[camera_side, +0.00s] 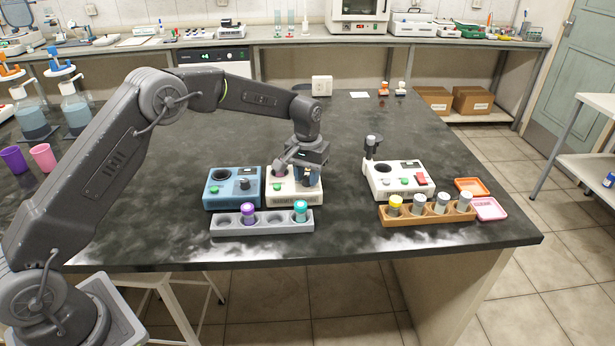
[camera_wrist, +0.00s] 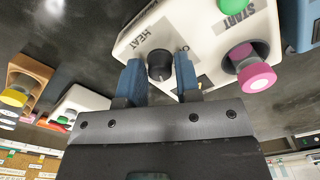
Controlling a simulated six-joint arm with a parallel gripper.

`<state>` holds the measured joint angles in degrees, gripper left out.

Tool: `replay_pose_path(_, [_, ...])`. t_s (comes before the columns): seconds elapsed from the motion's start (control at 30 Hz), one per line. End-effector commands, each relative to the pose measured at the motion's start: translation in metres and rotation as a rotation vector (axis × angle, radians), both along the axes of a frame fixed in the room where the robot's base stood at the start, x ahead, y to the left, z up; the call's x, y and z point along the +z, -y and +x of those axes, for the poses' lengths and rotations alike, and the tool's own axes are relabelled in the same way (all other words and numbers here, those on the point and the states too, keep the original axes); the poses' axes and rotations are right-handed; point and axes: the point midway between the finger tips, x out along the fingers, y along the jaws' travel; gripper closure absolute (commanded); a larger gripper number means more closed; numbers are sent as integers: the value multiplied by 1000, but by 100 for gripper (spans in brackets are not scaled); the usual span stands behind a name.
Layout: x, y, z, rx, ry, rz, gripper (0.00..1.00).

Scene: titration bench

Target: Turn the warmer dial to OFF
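The warmer is a cream box (camera_wrist: 205,35) with a HEAT label, a green START button (camera_wrist: 235,6) and a dark round dial (camera_wrist: 160,63). In the wrist view, the two blue fingers of my gripper (camera_wrist: 160,78) stand apart on either side of the dial; whether they touch it is unclear. In the side view, my gripper (camera_side: 308,172) points down over the right part of the warmer (camera_side: 283,195) and hides the dial. The dial's setting and an OFF mark cannot be read.
A blue box (camera_side: 220,196) stands close left of the warmer. A grey rack (camera_side: 225,222) with capped vials lies just in front. A white box (camera_side: 398,180) and a wooden rack (camera_side: 420,215) stand to the right. The dark bench is clear behind the warmer.

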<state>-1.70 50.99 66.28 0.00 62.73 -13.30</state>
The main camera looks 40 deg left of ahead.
Motion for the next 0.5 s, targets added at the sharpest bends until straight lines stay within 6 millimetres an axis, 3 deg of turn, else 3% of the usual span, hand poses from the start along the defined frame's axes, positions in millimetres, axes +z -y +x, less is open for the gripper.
replay_pose_path(0.17, [0, 0, 0, 0, 0, 0, 86])
replay_pose_path(0.27, [0, 0, 0, 13, 0, 0, 86])
replay_pose_path(0.5, [0, 0, 0, 299, 0, 0, 86])
